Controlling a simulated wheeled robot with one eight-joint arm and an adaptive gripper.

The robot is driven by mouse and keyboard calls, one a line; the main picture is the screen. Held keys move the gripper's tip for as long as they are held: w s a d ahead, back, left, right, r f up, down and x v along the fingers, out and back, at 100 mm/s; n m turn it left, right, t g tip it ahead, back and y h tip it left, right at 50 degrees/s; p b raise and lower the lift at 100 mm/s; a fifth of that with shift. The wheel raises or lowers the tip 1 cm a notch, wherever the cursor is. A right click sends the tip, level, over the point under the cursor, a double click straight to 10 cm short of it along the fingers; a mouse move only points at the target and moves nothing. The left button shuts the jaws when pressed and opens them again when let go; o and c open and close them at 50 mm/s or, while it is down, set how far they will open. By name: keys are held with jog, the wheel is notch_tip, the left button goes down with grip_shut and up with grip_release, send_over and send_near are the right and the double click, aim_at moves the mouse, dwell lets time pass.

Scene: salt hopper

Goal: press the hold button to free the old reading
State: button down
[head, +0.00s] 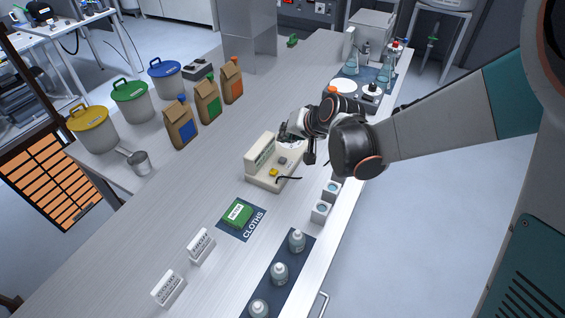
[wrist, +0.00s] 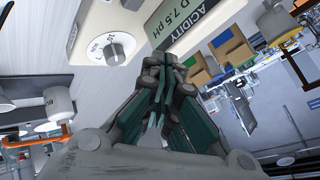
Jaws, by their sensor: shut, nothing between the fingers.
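The cream acidity meter (head: 262,160) stands on the bench in the head view, with a yellow button (head: 274,172) and a grey control (head: 282,160) on its top. I cannot read a hold label on either. In the wrist view its green display (wrist: 172,22) reads "ACIDITY" and "7.5 pH", the left end cut off, and a white dial (wrist: 112,48) shows beside it. My gripper (head: 286,132) is shut and empty by the meter's far right end. In the wrist view its fingers (wrist: 163,80) overlap the meter's edge; I cannot tell whether they touch.
A black cable (head: 289,180) lies at the meter's near side. Small white cups (head: 320,211) stand close by at the bench's right edge. A green pack (head: 237,213) lies on the dark cloths mat (head: 251,232). Bags and lidded tubs stand left. Bare bench lies left of the meter.

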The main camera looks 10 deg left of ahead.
aim_at(285, 158)
jog(key=shift+f+b, duration=1.8)
jog(key=shift+f, duration=0.95)
jog(key=shift+f+b, duration=0.4)
jog(key=shift+f+b, duration=0.45)
jog(key=shift+f, duration=0.1)
jog(key=shift+r, duration=0.1)
jog(key=shift+r+p, duration=0.65)
jog(key=shift+r, duration=0.25)
jog(key=shift+r+p, duration=1.75)
jog(key=shift+r, duration=0.8)
